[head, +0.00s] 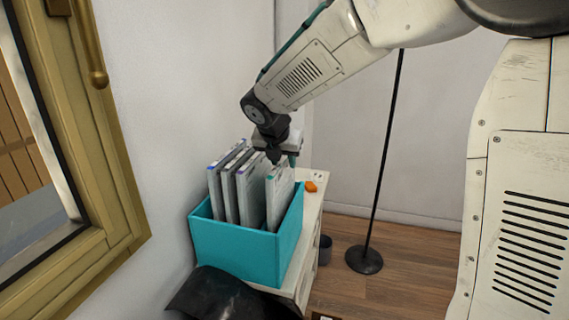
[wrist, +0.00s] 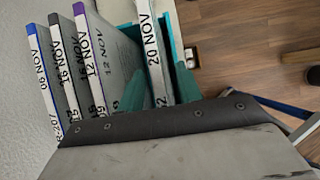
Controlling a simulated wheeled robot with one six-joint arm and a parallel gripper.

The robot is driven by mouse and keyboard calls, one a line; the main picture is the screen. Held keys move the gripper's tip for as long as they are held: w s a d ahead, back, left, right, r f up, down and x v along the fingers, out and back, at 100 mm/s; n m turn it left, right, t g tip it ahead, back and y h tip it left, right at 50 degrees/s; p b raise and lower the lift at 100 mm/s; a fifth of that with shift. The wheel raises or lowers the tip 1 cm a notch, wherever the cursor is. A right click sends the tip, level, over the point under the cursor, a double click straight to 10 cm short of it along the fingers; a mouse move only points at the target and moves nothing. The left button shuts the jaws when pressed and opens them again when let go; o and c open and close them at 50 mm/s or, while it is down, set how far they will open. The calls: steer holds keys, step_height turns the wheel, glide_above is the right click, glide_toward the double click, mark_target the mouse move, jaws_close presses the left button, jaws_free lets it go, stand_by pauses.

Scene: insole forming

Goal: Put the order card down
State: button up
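The order card, apparently the one marked 20 NOV (wrist: 155,50), stands upright inside the teal box (head: 232,250), at the right of the other cards. In the head view the card (head: 280,195) has a teal top corner. My gripper (head: 280,157) is at its top edge, pointing down. In the wrist view my gripper's teal fingers (wrist: 160,85) lie on either side of this card. Whether they press on it or stand slightly apart cannot be made out. The card's lower part is hidden by the box wall.
Several other cards (head: 230,185) stand at the left in the box, with a gap before the 20 NOV card. The box sits on a pale cabinet (head: 311,205) beside the wall. An orange item (head: 310,186) lies behind it. A black pole stand (head: 365,261) is to the right.

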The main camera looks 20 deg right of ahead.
steer(key=v, duration=0.9)
steer(key=shift+s+r, duration=0.1)
steer(key=shift+r, duration=0.15)
steer(key=shift+s+a+r, duration=0.15)
steer(key=shift+s+r, duration=0.05)
steer(key=shift+r, duration=0.05)
steer(key=shift+s, duration=0.1)
steer(key=s+d+f+m+g+y, duration=0.1)
steer(key=s+d+f+m, duration=0.1)
steer(key=s+m, duration=0.7)
steer(key=s+d+f+m+g+y, duration=0.1)
steer(key=s+d+f+m, duration=0.1)
steer(key=s+m, duration=0.8)
steer(key=s+d+f+m+g+y, duration=0.1)
steer(key=s+d+f+m+g, duration=0.1)
steer(key=s+m, duration=0.7)
steer(key=s+d+f, duration=0.1)
steer(key=s, duration=0.3)
steer(key=shift+s+f+m+y, duration=0.25)
steer(key=shift+s+m+y, duration=0.05)
steer(key=shift+s+y, duration=0.1)
steer(key=shift+d, duration=0.1)
